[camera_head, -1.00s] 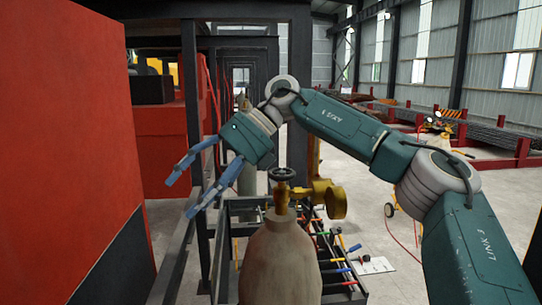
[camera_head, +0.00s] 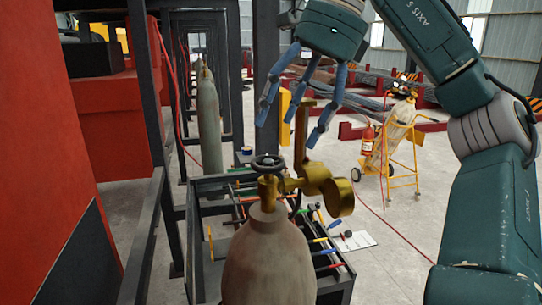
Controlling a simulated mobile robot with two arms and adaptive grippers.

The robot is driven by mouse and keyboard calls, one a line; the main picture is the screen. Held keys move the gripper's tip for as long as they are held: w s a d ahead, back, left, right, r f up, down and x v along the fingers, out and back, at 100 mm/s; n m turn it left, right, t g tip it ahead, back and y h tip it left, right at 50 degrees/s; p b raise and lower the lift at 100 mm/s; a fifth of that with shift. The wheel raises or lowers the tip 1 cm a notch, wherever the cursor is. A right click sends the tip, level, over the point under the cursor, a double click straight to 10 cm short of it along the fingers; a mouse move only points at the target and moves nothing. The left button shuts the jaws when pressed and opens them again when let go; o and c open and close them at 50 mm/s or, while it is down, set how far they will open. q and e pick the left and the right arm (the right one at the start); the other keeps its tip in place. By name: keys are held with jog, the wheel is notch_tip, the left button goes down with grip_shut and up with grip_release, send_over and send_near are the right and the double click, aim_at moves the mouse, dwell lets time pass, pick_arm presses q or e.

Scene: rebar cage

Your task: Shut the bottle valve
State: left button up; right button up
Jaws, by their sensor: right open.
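The bottle (camera_head: 268,262) is a large beige gas cylinder standing upright at the bottom centre of the head view. Its valve has a dark round handwheel (camera_head: 268,164) on top and a brass regulator (camera_head: 318,183) on its right side. My right gripper (camera_head: 290,134) has blue fingers spread apart and pointing down, with nothing between them. In the picture it is above and slightly right of the handwheel, apart from it. A brass upright part of the regulator shows between the fingers; I cannot tell how near it is. My left gripper is not in view.
A dark tool rack (camera_head: 345,272) with several coloured-handled tools stands behind the bottle. A red cabinet (camera_head: 50,190) fills the left side. A yellow trolley (camera_head: 392,150) with a cylinder and a fire extinguisher (camera_head: 367,138) stands at the right.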

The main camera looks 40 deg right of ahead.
aim_at(269, 161)
jog(key=x, duration=0.4)
jog(key=shift+w+d, duration=0.3)
jog(key=shift+w, duration=0.05)
jog(key=shift+a+f, duration=0.15)
jog(key=shift+f, duration=0.05)
jog(key=shift+a+f, duration=0.15)
jog(key=shift+f, duration=0.2)
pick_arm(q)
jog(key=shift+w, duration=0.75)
pick_arm(e)
jog(key=shift+x, duration=1.55)
jog(key=shift+c, duration=0.3)
jog(key=c, duration=1.1)
